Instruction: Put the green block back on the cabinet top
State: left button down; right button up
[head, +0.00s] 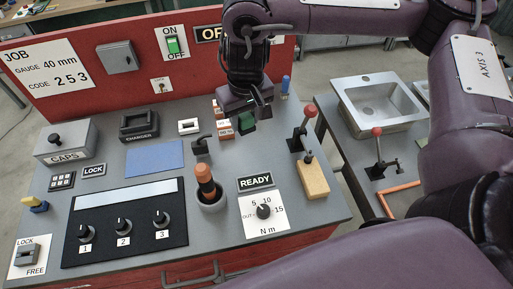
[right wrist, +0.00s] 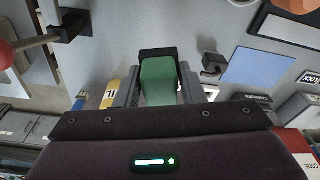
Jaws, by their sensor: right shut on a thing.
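The green block (head: 246,124) is between the fingers of my right gripper (head: 250,108), over the back part of the grey cabinet top (head: 105,186). In the right wrist view the green block (right wrist: 158,82) sits between the two dark fingers of my right gripper (right wrist: 160,92), which are shut on it. The gripper partly hides the block in the head view. I cannot tell whether the block touches the surface below. My left gripper is not in view.
Small red-and-white labelled blocks (head: 226,133) are just left of the gripper. A red-knobbed lever (head: 304,128) stands to the right, near a wooden block (head: 314,180). A blue mat (head: 155,158) lies to the left. A red panel (head: 85,58) rises at the back.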

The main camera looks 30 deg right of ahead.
jog(key=f+n, duration=0.1)
jog(key=f+n+b, duration=0.1)
jog(key=d+f+n+b, duration=0.1)
jog(key=shift+w+f, duration=0.1)
jog(key=shift+w, duration=0.3)
jog(key=w+d+r+n+g+y+p, duration=0.15)
jog(key=d+r+n+p, duration=0.25)
jog(key=r+n+p, duration=0.55)
jog(key=n+b, duration=0.4)
jog(key=n, duration=0.3)
send_over(258, 146)
jog(key=f, duration=1.7)
jog(key=shift+d, duration=0.25)
jog(key=shift+w+f, duration=0.1)
jog(key=shift+f, duration=1.65)
